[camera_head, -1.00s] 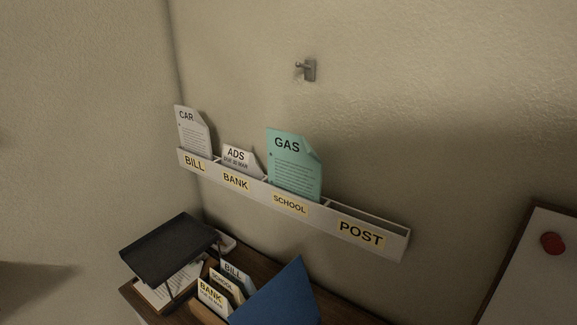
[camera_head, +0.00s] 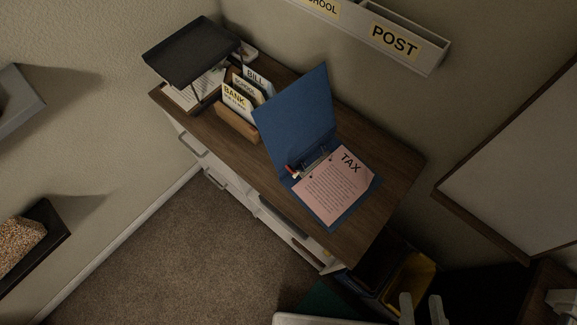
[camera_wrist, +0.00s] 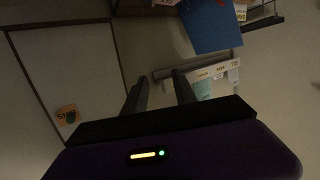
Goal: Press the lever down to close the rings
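A blue ring binder (camera_head: 290,112) lies open on the wooden desk, its cover standing up at the back left. A pink sheet marked TAX (camera_head: 335,186) lies on its inner side. The metal ring mechanism (camera_head: 316,158) runs along the spine at the sheet's upper edge. A small lever with a red tip (camera_head: 291,169) is at its left end. The rings are too small to tell open or closed. My gripper (camera_head: 421,302) is at the bottom right, well apart from the binder. In the wrist view my gripper (camera_wrist: 161,77) is open and empty. The binder's blue cover (camera_wrist: 212,27) shows upside down there.
On the desk (camera_head: 392,177), a wooden letter holder (camera_head: 238,124) and a black tray (camera_head: 190,52) stand left of the binder. A wall rack marked POST (camera_head: 432,62) hangs above. A framed board (camera_head: 520,165) and a yellow-lined bin (camera_head: 408,278) are on the right.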

